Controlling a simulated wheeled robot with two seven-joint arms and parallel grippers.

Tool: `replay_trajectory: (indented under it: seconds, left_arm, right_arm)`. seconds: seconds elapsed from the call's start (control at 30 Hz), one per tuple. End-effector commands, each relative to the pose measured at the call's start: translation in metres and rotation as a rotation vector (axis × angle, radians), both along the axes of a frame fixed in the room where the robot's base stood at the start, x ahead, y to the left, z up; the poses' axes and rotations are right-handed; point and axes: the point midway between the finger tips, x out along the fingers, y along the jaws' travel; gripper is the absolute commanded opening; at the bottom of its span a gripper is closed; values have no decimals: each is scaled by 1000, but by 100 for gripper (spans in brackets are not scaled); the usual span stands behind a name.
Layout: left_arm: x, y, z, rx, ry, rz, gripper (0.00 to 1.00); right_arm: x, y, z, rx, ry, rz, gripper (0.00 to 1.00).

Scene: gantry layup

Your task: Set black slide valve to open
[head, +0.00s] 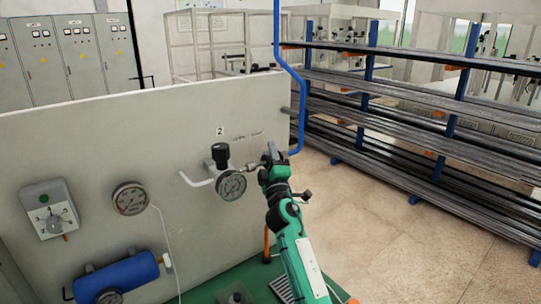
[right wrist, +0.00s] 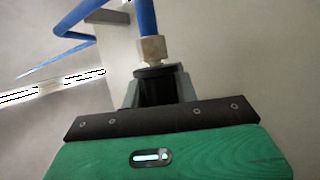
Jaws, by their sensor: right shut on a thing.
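My right gripper (head: 271,156) is at the wall panel, just right of the gauge and regulator. In the right wrist view its jaws (right wrist: 158,92) are shut on a black part between the fingers, which I take to be the black slide valve (right wrist: 157,72). A pale metal nut (right wrist: 151,48) and a blue pipe (right wrist: 147,18) continue above it. In the head view the gripper mostly hides the valve; a small metal fitting (head: 254,168) shows at its left. I cannot tell the valve's setting. My left gripper is not in view.
A black-knobbed regulator (head: 220,154) and a round gauge (head: 231,185) sit close left of the gripper, under a "2" label. A blue pipe (head: 301,110) runs down the panel's right edge. Another gauge (head: 130,198) and a blue cylinder (head: 118,275) are further left. Racks (head: 430,95) stand right.

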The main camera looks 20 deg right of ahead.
Motion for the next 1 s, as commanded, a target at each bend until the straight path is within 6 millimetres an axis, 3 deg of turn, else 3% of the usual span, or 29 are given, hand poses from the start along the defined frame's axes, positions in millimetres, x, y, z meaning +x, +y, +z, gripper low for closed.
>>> replay_trajectory:
  seconds: [0.2,0.47,0.5,0.6,1.0]
  left_arm:
    - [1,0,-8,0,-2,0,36]
    - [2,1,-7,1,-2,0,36]
    - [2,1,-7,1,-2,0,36]
    - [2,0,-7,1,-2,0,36]
    - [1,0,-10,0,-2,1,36]
  right_arm:
    - [-10,29,-2,3,0,4,0]
    - [-11,33,-2,-1,2,5,0]
    - [-11,33,-2,-1,2,5,31]
    - [-11,33,-2,-1,2,5,51]
    - [-17,32,-6,0,2,1,51]
